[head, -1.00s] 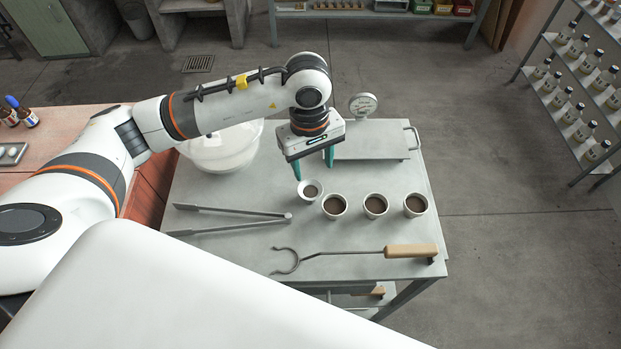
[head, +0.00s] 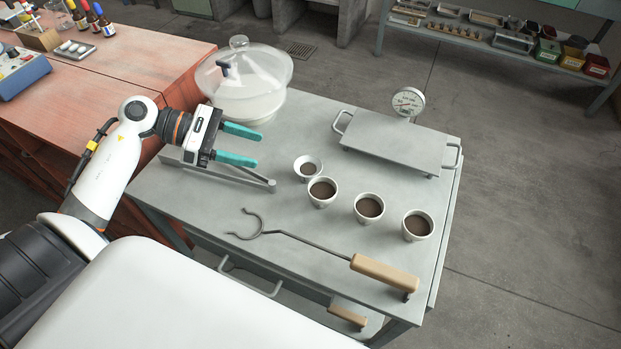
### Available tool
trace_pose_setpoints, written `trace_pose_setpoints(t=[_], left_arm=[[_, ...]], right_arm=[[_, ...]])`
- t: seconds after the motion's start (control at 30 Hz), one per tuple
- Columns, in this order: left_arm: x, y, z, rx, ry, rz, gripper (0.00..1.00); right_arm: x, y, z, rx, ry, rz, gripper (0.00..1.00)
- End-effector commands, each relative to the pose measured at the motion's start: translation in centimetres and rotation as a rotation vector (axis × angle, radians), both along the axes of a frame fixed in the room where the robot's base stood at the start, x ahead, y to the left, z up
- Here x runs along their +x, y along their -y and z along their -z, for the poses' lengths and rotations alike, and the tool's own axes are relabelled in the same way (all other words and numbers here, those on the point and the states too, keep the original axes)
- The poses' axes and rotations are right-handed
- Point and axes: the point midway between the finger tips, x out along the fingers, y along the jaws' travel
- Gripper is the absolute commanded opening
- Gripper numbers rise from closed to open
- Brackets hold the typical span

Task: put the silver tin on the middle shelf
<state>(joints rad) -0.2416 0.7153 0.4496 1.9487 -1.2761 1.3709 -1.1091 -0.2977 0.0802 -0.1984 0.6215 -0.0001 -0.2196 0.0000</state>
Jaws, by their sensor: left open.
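I cannot make out a thing that is surely the silver tin, nor tell which shelf is the middle shelf. My left gripper (head: 257,146) is open and empty. Its two teal fingers point right, above the left part of the grey metal table (head: 200,205), over the metal tongs (head: 260,182) and partly hiding them. It is apart from the small white cup (head: 307,168) to its right. My right gripper is not in view.
Three more dark-filled cups (head: 323,192) stand in a row. A wooden-handled hook tool (head: 385,274) lies in front. A scale (head: 400,140) and a clear glass vessel (head: 246,100) stand behind. A rack with bins (head: 480,35) is far back.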

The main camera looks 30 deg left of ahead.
Motion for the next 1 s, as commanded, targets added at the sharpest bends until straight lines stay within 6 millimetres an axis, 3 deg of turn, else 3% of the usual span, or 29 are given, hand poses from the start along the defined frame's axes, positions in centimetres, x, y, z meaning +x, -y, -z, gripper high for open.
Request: trace_pose_setpoints(t=[0.3, 0.57, 0.8, 1.0], left_arm=[[2.0, 4.1, 1.6, -0.006, 0.001, -0.004, 0.54], [2.8, 5.9, 2.6, -0.004, -0.001, -0.003, 0.54], [4.1, 8.8, 4.0, -0.005, -0.001, -0.004, 0.54], [4.5, 9.8, 4.7, 0.0, -0.001, -0.004, 0.54]], right_arm=[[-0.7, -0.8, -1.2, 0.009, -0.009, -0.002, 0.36], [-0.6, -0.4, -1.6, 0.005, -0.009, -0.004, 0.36], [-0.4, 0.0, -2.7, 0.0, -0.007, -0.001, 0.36], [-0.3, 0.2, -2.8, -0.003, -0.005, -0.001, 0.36]])
